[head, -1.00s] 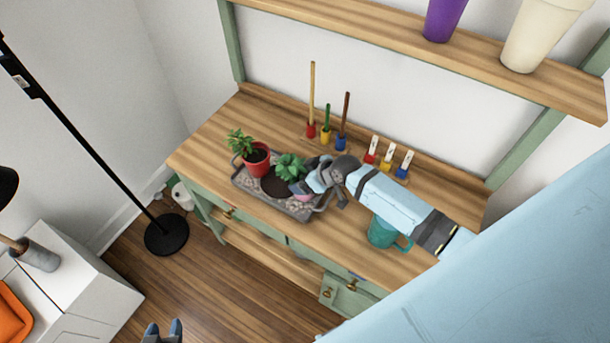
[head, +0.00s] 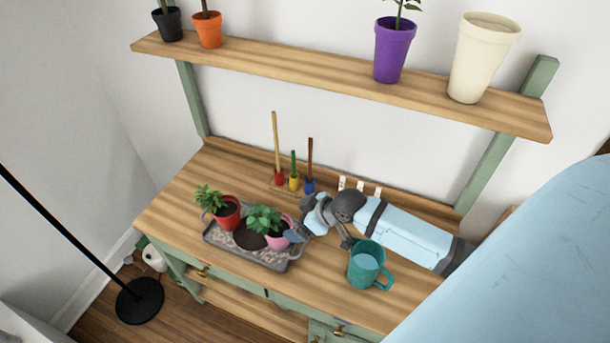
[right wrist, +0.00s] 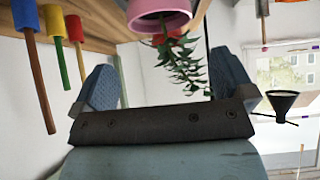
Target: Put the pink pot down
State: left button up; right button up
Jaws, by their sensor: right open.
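The pink pot (head: 279,239) with a leafy green plant stands upright at the right end of the grey tray (head: 225,250) on the wooden workbench. My right gripper (head: 297,232) is open just right of the pot, its fingers pointing toward it. In the right wrist view the pink pot (right wrist: 160,14) shows at the top edge, beyond and apart from the open fingers, with nothing between them. My left gripper is out of view.
Hand tools (head: 293,182) stand behind the tray. A shelf (head: 330,75) with several pots runs above the bench.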

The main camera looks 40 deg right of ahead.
jog(key=s+a+f+m+t, duration=0.1)
jog(key=s+a+f, duration=0.2)
jog(key=s+a, duration=0.2)
jog(key=s+a+f+m+t+h, duration=0.1)
jog(key=s+a, duration=0.4)
jog(key=s, duration=0.5)
notch_tip(320, 180, down, 2)
jog(key=shift+a+f+m+t, duration=0.1)
jog(key=shift+a+m+t, duration=0.05)
jog(key=shift+m+t, duration=0.4)
jog(key=shift+s+r+p, duration=0.1)
jog(key=shift+r+p, duration=0.25)
jog(key=shift+p, duration=0.05)
